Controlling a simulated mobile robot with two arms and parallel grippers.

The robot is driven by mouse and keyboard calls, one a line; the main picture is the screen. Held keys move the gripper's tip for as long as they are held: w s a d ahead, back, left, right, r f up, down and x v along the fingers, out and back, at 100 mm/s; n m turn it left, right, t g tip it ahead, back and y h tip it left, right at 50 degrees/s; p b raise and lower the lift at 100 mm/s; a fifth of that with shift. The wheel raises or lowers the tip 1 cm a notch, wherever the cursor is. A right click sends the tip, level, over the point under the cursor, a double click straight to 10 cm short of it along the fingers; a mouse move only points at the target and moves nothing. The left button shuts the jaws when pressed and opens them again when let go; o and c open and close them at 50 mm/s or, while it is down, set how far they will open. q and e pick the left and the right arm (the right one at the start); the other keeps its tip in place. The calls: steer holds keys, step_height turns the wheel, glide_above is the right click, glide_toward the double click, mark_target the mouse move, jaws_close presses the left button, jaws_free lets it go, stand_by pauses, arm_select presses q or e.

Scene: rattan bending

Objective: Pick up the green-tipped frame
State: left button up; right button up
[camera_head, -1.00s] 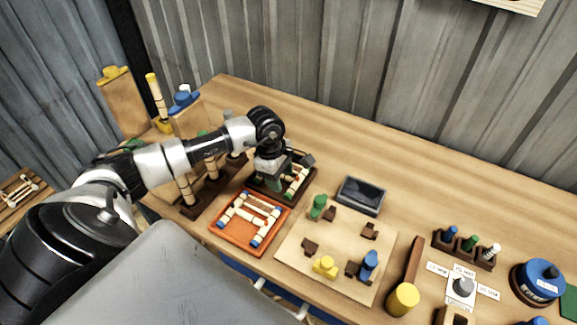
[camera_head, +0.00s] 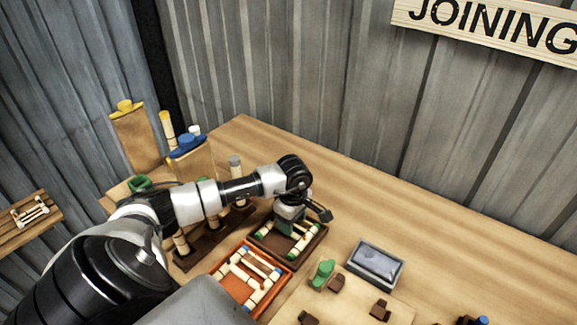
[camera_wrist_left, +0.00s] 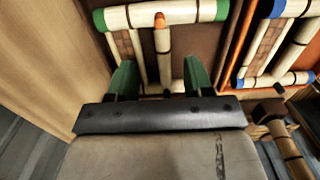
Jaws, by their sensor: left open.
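The green-tipped frame (camera_head: 304,240) is made of pale rattan pieces with green ends and lies in a dark brown tray (camera_head: 273,253) on the bench. In the left wrist view the frame (camera_wrist_left: 187,14) shows at the top, with a long bar between two green ends and an orange-tipped piece (camera_wrist_left: 162,45) running down its middle. My left gripper (camera_head: 287,229) points down over this tray and hides part of the frame. In the left wrist view its green fingers (camera_wrist_left: 160,78) are open, spread either side of the orange-tipped piece. Whether they touch the frame cannot be told. My right gripper is not in view.
An orange tray (camera_head: 222,271) with a blue-tipped frame (camera_head: 262,294) sits directly beside the dark tray. A dark rack (camera_head: 190,257) with upright pieces stands to the left. A grey-black box (camera_head: 376,263) and a pegged board (camera_head: 347,300) lie right. Bench behind is clear.

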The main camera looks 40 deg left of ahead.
arm_select(q)
steer(key=f, duration=0.1)
steer(key=f+b, duration=0.2)
steer(key=f, duration=0.1)
steer(key=shift+s+a, duration=0.1)
steer(key=shift+s, duration=0.15)
steer(key=shift+f, duration=0.2)
steer(key=shift+w, duration=0.1)
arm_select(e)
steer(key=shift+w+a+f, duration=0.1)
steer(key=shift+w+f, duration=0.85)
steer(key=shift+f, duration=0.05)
arm_select(q)
steer(key=shift+r, duration=0.1)
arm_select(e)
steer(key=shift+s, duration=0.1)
arm_select(q)
steer(key=c, duration=0.9)
jaws_close()
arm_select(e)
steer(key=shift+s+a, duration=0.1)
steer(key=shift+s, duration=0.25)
arm_select(q)
steer(key=shift+r, duration=0.15)
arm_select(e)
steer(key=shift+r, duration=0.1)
